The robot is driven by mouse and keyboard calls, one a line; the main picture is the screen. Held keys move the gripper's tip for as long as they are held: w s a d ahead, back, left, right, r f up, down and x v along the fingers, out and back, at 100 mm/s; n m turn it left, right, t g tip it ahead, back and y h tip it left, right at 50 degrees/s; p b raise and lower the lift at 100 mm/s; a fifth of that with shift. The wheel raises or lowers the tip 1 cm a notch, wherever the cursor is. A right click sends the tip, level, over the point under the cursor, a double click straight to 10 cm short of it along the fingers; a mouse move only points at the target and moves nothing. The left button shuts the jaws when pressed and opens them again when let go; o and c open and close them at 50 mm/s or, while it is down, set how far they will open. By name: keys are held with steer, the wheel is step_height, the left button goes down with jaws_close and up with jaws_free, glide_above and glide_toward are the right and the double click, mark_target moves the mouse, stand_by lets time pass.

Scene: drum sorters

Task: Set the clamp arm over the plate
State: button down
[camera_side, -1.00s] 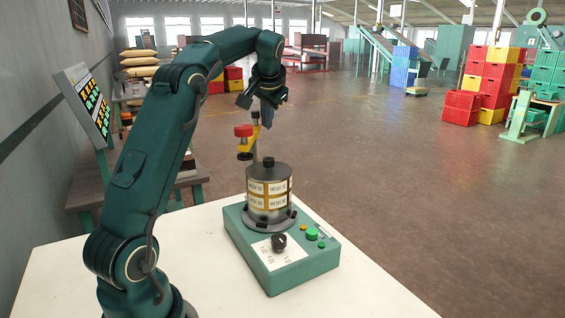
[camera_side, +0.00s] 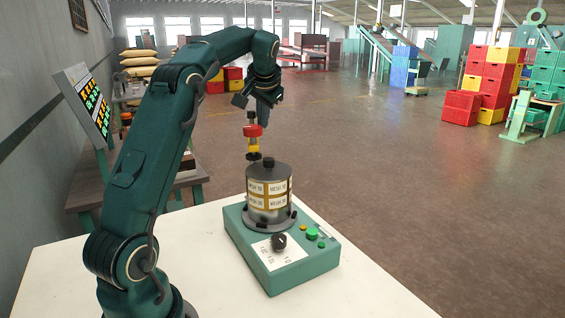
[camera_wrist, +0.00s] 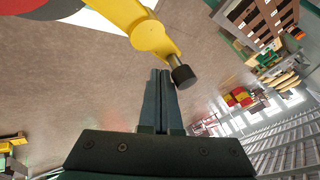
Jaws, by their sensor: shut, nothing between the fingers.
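The yellow clamp arm (camera_side: 253,149) with its red knob (camera_side: 252,130) stands above and behind the sieve stack (camera_side: 269,196) in the side view. Its dark foot shows near the left edge of the dark top plate (camera_side: 283,171), beside the plate's black knob; whether it overlaps the plate I cannot tell. In the wrist view the yellow arm (camera_wrist: 152,32) ends in a black pad (camera_wrist: 183,76), close to the right of my fingertips. My gripper (camera_wrist: 160,74) is shut and empty, pointing down; contact with the arm is not clear. The plate is not recognisable there.
The stack sits on a green base (camera_side: 291,272) with a black dial (camera_side: 279,241) and buttons on a white table (camera_side: 185,262). A display panel (camera_side: 85,101) and bench stand at left. The table to the right of the base is narrow.

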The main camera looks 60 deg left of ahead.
steer(key=shift+s+a+n+g, duration=0.25)
steer(key=shift+n+g, duration=0.15)
steer(key=shift+n, duration=0.3)
steer(key=shift+s+a, duration=0.25)
stand_by(1.1)
stand_by(0.5)
steer(key=shift+v, duration=2.6)
